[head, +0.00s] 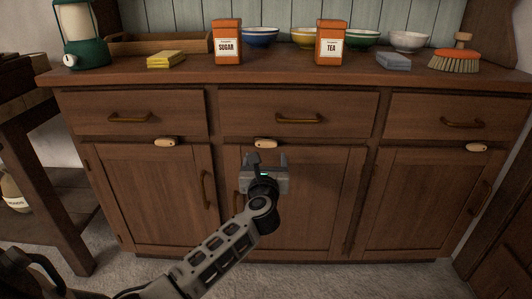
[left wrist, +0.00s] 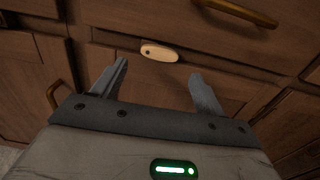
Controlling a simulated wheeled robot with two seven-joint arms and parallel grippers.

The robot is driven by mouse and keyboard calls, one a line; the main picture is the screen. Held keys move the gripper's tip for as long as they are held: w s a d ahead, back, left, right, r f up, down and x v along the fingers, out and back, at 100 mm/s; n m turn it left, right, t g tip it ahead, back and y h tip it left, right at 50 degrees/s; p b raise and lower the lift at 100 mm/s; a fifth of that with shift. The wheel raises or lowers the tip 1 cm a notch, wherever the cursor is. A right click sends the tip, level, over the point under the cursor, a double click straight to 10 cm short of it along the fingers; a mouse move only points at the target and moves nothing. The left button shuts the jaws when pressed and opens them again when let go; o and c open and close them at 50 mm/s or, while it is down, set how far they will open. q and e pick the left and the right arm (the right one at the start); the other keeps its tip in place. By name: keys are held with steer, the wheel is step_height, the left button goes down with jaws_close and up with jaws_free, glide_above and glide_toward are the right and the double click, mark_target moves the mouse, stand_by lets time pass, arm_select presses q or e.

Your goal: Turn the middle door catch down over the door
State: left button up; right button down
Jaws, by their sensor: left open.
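The middle door catch (head: 265,143) is a small pale wooden tab. It lies level on the rail above the middle door (head: 320,200), under the middle drawer. It also shows in the left wrist view as an oval tab (left wrist: 159,52) with a dark screw near its left end. My left gripper (head: 267,160) is open and empty in front of the upper part of the middle door, just below the catch. In the left wrist view its two fingers (left wrist: 160,78) point up toward the catch, which appears between and beyond their tips. My right gripper is not in view.
Similar level catches sit above the left door (head: 166,142) and right door (head: 476,147). Brass handles on the drawers, such as the middle one (head: 299,119), stick out above. The counter (head: 290,76) holds tins, bowls, sponges, a brush and a lantern. Carpet in front looks clear.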

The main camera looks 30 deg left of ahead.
mark_target(266, 145)
arm_select(q)
steer(key=b+x, duration=0.1)
steer(key=x, duration=0.5)
steer(key=shift+w+a+b, duration=0.1)
steer(key=shift+w+b, duration=0.1)
steer(key=shift+b, duration=0.15)
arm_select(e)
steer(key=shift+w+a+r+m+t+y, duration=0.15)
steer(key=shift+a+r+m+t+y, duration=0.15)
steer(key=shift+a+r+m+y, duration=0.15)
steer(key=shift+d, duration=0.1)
arm_select(q)
steer(key=c, duration=1)
